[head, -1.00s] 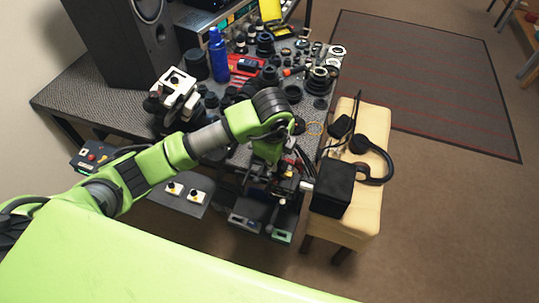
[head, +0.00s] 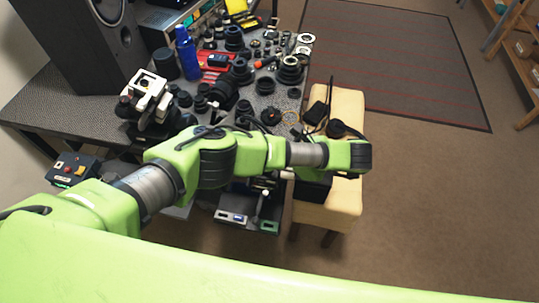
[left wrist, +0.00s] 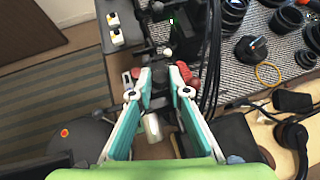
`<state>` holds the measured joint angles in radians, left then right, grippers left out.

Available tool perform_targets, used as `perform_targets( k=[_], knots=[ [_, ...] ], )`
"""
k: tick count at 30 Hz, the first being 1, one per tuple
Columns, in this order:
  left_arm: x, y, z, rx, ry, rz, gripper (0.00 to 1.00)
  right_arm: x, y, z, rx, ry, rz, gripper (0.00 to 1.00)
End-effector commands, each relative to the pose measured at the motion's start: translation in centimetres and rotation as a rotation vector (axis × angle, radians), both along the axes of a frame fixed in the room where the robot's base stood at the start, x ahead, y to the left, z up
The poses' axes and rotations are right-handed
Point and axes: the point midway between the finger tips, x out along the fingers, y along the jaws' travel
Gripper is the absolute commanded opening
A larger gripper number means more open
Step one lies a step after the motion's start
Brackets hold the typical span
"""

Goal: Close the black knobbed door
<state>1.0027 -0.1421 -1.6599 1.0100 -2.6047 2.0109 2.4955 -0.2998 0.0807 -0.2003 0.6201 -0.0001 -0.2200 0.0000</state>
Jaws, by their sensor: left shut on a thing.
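My left gripper (left wrist: 159,76) shows in the left wrist view with its two teal fingers closed in on a small dark part, which looks like the black knob (left wrist: 158,84). The fingers hide most of it. I cannot make out the door panel clearly. In the head view my green left arm crosses the front of the bench and hides the gripper and the knob. Dark equipment with small label plates (head: 231,216) shows below the arm. My right gripper is in neither view.
The grey bench (head: 60,100) holds many lens parts, a blue bottle (head: 188,55) and a speaker (head: 85,40). A cream stool (head: 345,200) with headphones and a black box stands right of the bench. Black cables (left wrist: 212,75) hang close right of the gripper. Floor is clear further right.

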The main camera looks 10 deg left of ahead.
Motion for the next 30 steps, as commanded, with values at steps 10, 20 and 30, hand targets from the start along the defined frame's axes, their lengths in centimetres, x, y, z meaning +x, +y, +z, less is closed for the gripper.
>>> perform_targets(
  k=[10,20,30],
  knots=[
    [-0.03,-0.61,-0.66,0.108,-0.003,0.001,0.0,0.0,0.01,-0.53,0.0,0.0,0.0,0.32],
    [-0.06,-0.7,-0.8,0.129,-0.002,-0.001,0.0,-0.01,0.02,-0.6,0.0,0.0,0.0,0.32],
    [-0.12,-0.7,-0.88,0.128,0.0,-0.001,0.34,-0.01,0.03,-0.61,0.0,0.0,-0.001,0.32]
  ],
)
